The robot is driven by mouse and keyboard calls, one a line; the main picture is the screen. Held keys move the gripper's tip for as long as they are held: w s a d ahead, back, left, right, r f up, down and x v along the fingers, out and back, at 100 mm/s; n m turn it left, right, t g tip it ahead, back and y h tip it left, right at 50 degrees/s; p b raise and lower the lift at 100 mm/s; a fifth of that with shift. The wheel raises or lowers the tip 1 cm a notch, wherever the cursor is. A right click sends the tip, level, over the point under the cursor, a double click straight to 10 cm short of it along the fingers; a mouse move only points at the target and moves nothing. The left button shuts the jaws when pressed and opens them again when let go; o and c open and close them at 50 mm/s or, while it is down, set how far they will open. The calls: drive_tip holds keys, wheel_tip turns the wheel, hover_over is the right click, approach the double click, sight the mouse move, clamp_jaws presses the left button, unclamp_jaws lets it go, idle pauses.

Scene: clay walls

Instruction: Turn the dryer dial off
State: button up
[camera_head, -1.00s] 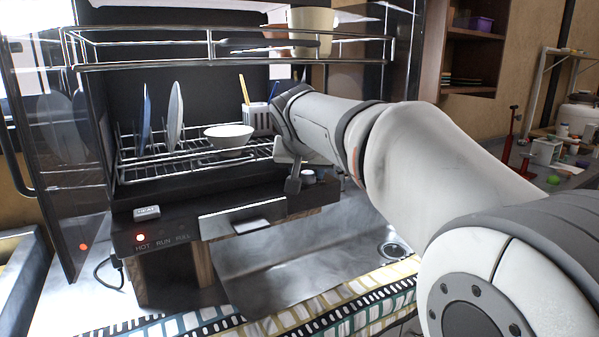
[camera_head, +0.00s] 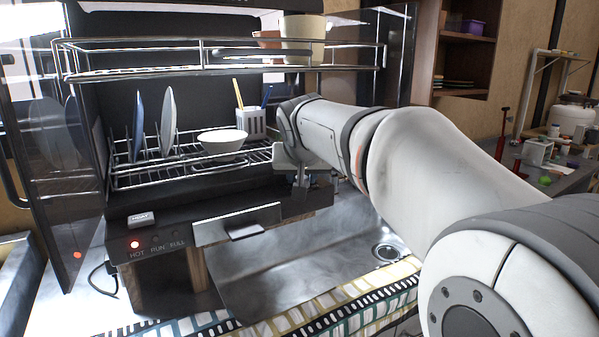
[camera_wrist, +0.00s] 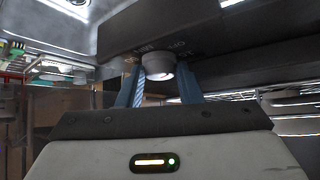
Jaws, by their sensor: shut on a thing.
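The dish dryer's dark front panel (camera_head: 160,228) is in the head view. A red light (camera_head: 134,244) glows above the word HOT, beside RUN and FULL. My gripper (camera_head: 300,180) is at the panel's right end and hides the dial there. In the wrist view the pale round dial (camera_wrist: 157,66) sits under the dark panel face with faint lettering around it. The two blue fingers of my gripper (camera_wrist: 159,88) stand on either side of the dial and are shut on it. The dial's pointer direction cannot be made out.
The dryer's rack (camera_head: 190,165) holds upright plates, a white bowl (camera_head: 222,141) and a utensil holder (camera_head: 250,124). A cream pot (camera_head: 303,38) stands on the upper shelf. A metal tray (camera_head: 238,224) juts out from the front. The glass door (camera_head: 50,150) is open at left.

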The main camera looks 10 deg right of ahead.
drive_tip(key=shift+n+y+p, duration=0.5)
drive_tip(key=shift+n+y, duration=0.1)
drive_tip(key=shift+n, duration=0.1)
drive_tip(key=o, duration=0.7)
